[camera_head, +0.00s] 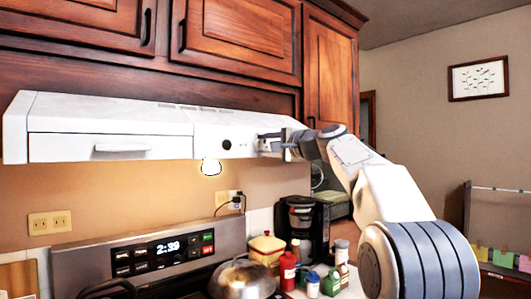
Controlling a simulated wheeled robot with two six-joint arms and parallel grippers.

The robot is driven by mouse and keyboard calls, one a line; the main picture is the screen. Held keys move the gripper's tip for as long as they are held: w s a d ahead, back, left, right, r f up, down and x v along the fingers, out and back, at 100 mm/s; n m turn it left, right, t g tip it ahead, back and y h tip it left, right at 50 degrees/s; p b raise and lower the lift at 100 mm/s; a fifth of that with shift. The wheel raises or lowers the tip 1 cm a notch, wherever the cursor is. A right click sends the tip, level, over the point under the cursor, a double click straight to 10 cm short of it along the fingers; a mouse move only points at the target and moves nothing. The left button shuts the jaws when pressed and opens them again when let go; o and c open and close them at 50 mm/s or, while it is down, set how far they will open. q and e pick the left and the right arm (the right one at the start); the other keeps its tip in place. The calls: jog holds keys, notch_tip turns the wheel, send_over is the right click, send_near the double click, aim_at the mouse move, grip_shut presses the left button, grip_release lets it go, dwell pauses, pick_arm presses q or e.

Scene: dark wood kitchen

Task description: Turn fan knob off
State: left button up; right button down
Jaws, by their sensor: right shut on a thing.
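The white range hood (110,118) hangs under the wooden cabinets. Its front panel has a small dark round knob (227,144) that stands free. To the right of it, my right gripper (264,142) reaches the panel from the right and is shut on the fan knob there. The fingers hide most of that knob, so its turned position cannot be told. A lit white lamp (211,167) shows under the hood. My left gripper is not in view.
Below stands a stove with a lit clock panel (168,248) and a metal pot (242,279). A black coffee maker (300,225) and several bottles crowd the counter beside it. Cabinet doors (240,38) are close above the hood.

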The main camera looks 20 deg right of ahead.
jog(key=shift+f+n+b, duration=0.1)
jog(key=shift+n+b, duration=0.45)
jog(key=shift+n, duration=1.05)
jog(key=shift+c, duration=2.2)
grip_release()
jog(key=b+v, duration=0.4)
jog(key=v, duration=0.6)
jog(key=shift+s+d+b, duration=0.15)
jog(key=shift+s+b, duration=0.05)
jog(key=shift+b, duration=0.2)
